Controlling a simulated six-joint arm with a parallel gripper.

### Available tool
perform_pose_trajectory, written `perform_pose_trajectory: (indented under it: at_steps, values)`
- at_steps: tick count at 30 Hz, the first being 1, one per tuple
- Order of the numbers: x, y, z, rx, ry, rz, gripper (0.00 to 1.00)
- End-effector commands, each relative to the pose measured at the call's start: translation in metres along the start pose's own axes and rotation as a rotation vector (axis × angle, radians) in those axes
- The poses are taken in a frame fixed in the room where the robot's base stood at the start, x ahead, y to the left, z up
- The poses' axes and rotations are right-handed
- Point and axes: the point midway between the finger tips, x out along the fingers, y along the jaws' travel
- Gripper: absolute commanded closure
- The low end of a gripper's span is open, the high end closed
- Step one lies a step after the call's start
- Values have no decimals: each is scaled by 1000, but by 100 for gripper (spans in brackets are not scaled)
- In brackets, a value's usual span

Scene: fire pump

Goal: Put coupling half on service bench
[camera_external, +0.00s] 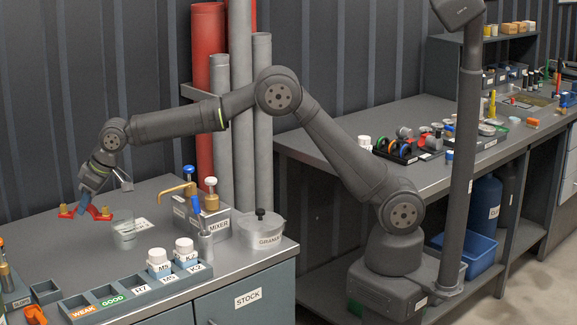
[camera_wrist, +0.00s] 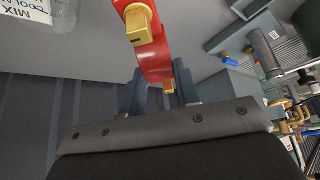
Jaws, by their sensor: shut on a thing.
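The coupling half is a red part with brass lugs; in the external view (camera_external: 99,213) it is at the left, over the left part of the near grey bench (camera_external: 70,240). My gripper (camera_external: 85,203) points down and is shut on it. In the wrist view the red coupling half (camera_wrist: 155,62) with a brass lug sits between the two fingers of my gripper (camera_wrist: 160,88). I cannot tell whether it touches the bench top. No label names either bench as the service bench; a second long grey bench (camera_external: 320,145) stands at the back right.
A clear beaker (camera_external: 123,236) stands close to the right of the coupling half. The mixer block (camera_external: 215,222), a lidded granule pot (camera_external: 262,232) and a tray (camera_external: 115,300) with white jars stand nearby. The far bench holds a black rack (camera_external: 395,152) and several small items.

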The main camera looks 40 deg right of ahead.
Motion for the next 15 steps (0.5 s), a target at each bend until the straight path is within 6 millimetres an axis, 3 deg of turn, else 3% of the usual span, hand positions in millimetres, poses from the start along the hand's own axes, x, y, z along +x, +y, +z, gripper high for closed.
perform_pose_trajectory:
  at_steps: [15]
  values:
    - [68,0,39,1,1,0,100]
